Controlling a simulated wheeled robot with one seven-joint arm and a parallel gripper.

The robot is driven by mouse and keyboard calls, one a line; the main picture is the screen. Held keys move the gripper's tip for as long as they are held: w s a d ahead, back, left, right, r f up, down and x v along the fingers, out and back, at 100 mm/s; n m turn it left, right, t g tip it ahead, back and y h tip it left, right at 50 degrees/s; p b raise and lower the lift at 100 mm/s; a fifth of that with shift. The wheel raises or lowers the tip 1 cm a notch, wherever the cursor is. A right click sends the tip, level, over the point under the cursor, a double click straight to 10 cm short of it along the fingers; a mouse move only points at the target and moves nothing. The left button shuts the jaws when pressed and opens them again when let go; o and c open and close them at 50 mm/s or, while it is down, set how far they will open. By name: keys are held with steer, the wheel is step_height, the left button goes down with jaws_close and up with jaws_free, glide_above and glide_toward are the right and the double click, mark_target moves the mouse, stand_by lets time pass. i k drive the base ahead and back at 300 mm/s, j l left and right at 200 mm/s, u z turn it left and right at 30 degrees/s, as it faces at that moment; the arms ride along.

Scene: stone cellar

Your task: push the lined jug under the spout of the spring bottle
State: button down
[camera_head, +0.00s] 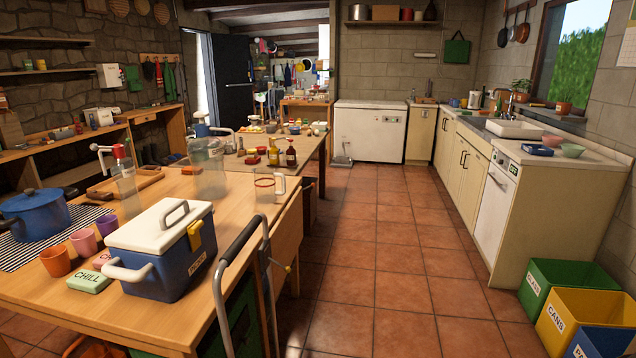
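A clear jug with a red line around it (265,189) stands upright on the wooden table, near its right edge. Its pale handle points right. A large clear bottle (208,172) with a pump-like top and a spout on the right stands behind it to the left, apart from the jug. A second clear bottle (124,180) with a red top and a white spout pointing left stands farther left. I cannot tell from labels which one is the spring bottle. My gripper is not in view.
A blue cooler (165,268) with a white lid stands at the table's front, with a green CHILL block (89,282), several cups and a blue pot (33,213). A tubular handle frame (219,290) rises at the table's right front. The tiled floor (400,240) right of it is clear.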

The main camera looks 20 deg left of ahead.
mark_target(264, 177)
steer(key=i, duration=1)
steer(key=i+u, duration=0.15)
steer(key=i, duration=0.9)
steer(key=i+u, duration=0.35)
steer(key=i+l+u, duration=0.1)
steer(key=i+u, duration=0.3)
steer(key=i+l+u, duration=0.35)
steer(key=i, duration=0.15)
steer(key=i+u, duration=0.45)
steer(key=i+l+u, duration=0.15)
steer(key=i+u, duration=0.15)
steer(key=u, duration=0.2)
